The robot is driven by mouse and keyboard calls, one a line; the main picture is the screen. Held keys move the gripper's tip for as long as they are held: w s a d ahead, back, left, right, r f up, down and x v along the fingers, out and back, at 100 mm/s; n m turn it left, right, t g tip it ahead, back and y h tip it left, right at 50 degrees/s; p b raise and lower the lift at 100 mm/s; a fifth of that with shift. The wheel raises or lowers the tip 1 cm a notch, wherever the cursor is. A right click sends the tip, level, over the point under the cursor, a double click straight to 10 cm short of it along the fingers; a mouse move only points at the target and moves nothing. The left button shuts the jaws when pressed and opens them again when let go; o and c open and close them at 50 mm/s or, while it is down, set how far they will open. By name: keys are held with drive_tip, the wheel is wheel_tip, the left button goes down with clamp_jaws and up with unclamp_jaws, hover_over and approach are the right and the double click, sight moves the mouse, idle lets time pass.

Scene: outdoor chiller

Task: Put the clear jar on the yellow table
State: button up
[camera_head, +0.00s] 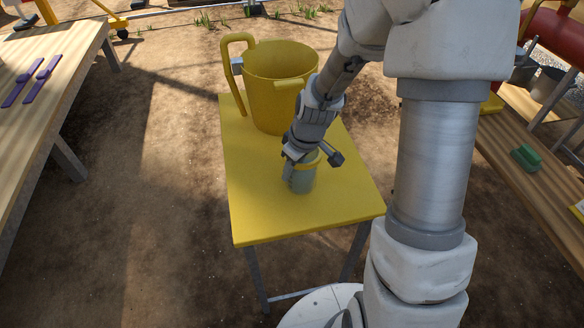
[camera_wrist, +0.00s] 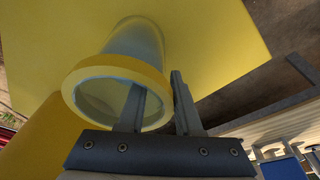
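The clear jar (camera_head: 301,180) stands upright on the yellow table (camera_head: 270,219), near the table's middle. It is a grey-looking see-through cylinder with a yellow rim. My gripper (camera_head: 306,160) is at the jar's top and hides part of its rim. In the wrist view, the jar (camera_wrist: 136,43) shows with its mouth toward the camera. My gripper's fingers (camera_wrist: 160,95) straddle the jar's rim, one inside the mouth and one outside. The fingers are apart, with a visible gap between the inner finger and the wall.
A large yellow jug (camera_head: 270,95) stands behind the jar at the back of the table. A wooden bench (camera_head: 50,60) with purple tools (camera_head: 40,80) is at the left. Another wooden bench (camera_head: 515,180) with a green-handled item (camera_head: 526,157) is at the right. The table's front is clear.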

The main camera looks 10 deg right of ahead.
drive_tip(key=p+v, duration=0.2)
drive_tip(key=v, duration=1)
drive_tip(key=shift+r, duration=0.15)
drive_tip(key=s+r+m+t+h+p, duration=0.1)
drive_tip(key=s+r+m+t, duration=0.2)
drive_tip(key=s+r+m, duration=0.4)
drive_tip(key=shift+s+r+h, duration=0.4)
drive_tip(key=shift+s+r, duration=3.75)
drive_tip(key=shift+s, duration=0.6)
